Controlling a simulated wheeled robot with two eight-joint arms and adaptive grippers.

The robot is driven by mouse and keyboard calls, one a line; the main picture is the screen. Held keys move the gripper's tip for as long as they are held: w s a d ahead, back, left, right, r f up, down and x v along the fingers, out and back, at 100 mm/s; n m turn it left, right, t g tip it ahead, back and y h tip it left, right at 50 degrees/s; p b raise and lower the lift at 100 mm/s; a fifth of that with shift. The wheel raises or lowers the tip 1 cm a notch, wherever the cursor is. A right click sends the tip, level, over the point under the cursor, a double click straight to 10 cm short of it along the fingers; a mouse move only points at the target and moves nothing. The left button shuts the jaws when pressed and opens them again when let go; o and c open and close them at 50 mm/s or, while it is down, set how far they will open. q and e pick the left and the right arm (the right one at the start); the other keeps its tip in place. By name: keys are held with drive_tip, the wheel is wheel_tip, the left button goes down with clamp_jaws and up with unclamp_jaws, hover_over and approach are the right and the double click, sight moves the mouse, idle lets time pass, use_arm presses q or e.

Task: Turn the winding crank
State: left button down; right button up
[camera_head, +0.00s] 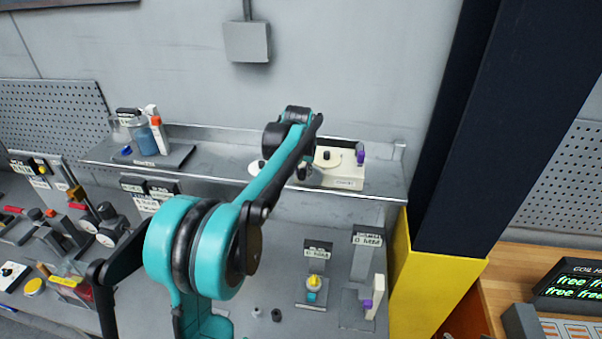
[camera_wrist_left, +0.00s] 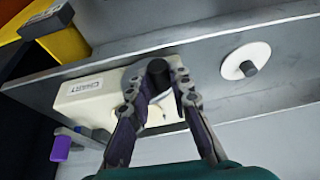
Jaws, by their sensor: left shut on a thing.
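A cream box labelled "CHART" (camera_head: 347,178) sits on the metal shelf; it shows in the left wrist view too (camera_wrist_left: 88,97). A purple knob (camera_head: 360,155) is at its right end in the head view. My left gripper (camera_head: 303,172) is at the box's left end. In the left wrist view, my left gripper (camera_wrist_left: 158,82) is shut on an upright black knob (camera_wrist_left: 157,70), which looks like the crank handle. The fingers hide the part below the knob. My right gripper is not in view.
A white disc with a black peg (camera_wrist_left: 247,62) lies beside the box on the shelf (camera_head: 222,161). Bottles (camera_head: 145,137) stand on a tray at the left. A yellow post base (camera_head: 428,275) stands at the right. Gauges and knobs fill the lower bench.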

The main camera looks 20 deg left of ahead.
use_arm(q)
drive_tip(key=c, duration=1.4)
unclamp_jaws()
drive_tip(key=shift+o, duration=0.2)
drive_tip(key=v, duration=1.2)
drive_tip(key=shift+d, duration=0.1)
